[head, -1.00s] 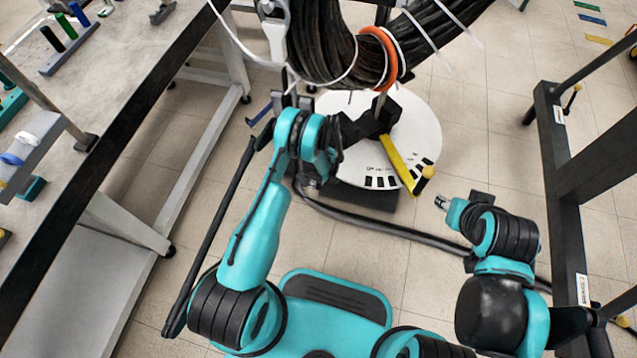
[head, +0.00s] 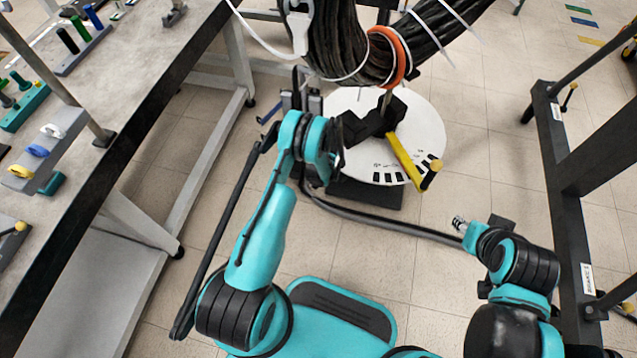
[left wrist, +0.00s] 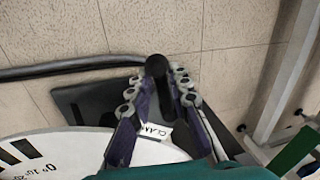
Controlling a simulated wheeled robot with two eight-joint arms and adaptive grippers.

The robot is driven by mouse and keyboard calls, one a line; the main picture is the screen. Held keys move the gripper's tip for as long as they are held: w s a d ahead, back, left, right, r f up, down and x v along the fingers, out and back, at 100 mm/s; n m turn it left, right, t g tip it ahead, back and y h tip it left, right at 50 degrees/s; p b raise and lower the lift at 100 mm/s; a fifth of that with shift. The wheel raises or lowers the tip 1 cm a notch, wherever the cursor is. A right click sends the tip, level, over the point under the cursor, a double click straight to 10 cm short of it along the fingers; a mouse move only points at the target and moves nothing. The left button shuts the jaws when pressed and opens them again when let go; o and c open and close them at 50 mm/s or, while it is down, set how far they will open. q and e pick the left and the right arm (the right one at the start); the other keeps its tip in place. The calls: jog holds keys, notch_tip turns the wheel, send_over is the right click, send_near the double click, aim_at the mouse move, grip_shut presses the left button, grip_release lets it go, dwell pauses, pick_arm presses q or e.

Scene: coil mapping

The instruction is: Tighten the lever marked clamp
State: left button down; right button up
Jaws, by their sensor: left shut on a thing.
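In the left wrist view my left gripper (left wrist: 158,76) is shut on the round black knob of the clamp lever (left wrist: 156,66), which shows between its fingertips. A white label (left wrist: 156,131) with the partly covered letters "CLAM" lies below, between the fingers, on a dark base beside the white dial disc (left wrist: 75,146). In the head view my left arm covers the gripper and the lever, left of the white disc (head: 425,125). The end of my right arm (head: 460,223) is apart from the disc, at its lower right; its jaws are too small to read.
A yellow handle (head: 404,157) crosses the disc from a black block. A thick cable bundle with an orange ring (head: 399,55) hangs above. A workbench (head: 130,110) stands at left and a black frame (head: 560,180) at right.

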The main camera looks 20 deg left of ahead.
pick_arm(q)
jog(key=shift+s, duration=0.2)
dwell(0.3)
jog(key=c, duration=1.5)
grip_release()
jog(key=shift+o, duration=0.2)
jog(key=shift+r, duration=0.1)
notch_tip(320, 180, up, 12)
jog(key=d, duration=0.2)
jog(key=shift+w+f, duration=0.2)
jog(key=shift+w, duration=0.15)
jog(key=shift+d, duration=0.1)
